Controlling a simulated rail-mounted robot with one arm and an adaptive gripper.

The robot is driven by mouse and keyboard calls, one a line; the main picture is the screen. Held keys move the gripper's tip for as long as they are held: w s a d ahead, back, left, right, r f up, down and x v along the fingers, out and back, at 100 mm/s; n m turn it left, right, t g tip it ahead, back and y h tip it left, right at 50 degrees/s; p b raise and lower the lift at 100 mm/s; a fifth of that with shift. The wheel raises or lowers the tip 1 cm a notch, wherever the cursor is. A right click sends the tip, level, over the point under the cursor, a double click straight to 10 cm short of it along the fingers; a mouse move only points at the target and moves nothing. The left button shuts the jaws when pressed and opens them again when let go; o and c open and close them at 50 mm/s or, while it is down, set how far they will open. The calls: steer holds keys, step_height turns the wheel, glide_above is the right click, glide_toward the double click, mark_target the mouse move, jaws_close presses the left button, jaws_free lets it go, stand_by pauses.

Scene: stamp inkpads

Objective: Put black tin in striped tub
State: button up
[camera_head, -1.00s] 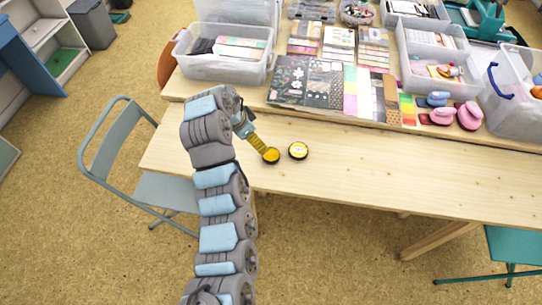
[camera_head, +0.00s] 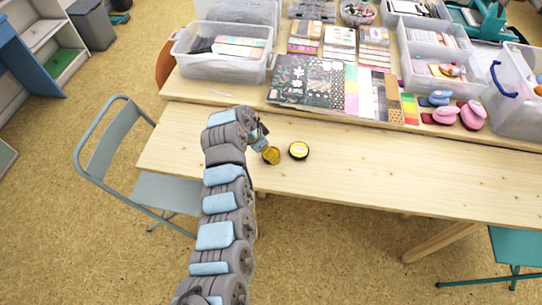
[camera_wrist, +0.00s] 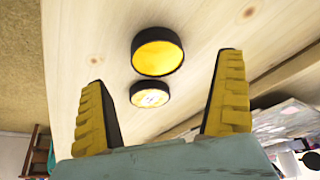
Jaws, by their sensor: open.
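Two round black-rimmed tins stand close together on the light wood table. One has a plain yellow face (camera_head: 271,156) and lies by my gripper; it is the larger one in the wrist view (camera_wrist: 158,54). The other has a pale label on yellow (camera_head: 298,151) and sits just to its right; it is smaller in the wrist view (camera_wrist: 150,95). I cannot tell which is the task's black tin. I cannot make out any striped tub. My gripper (camera_wrist: 163,68) is open, its yellow fingers apart with nothing held. In the head view it is partly hidden behind my arm.
A raised shelf at the table's back holds a clear bin (camera_head: 222,55), patterned papers (camera_head: 308,82), another clear tray (camera_head: 437,75) and pink and blue stampers (camera_head: 472,116). A grey-blue chair (camera_head: 100,150) stands left. The table right of the tins is clear.

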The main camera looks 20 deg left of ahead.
steer(key=shift+f, duration=0.2)
steer(key=shift+b+x, duration=0.9)
steer(key=shift+x, duration=1.6)
steer(key=shift+d+r, duration=0.1)
steer(key=shift+d, duration=0.05)
steer(key=c, duration=1.4)
steer(key=shift+o, duration=0.2)
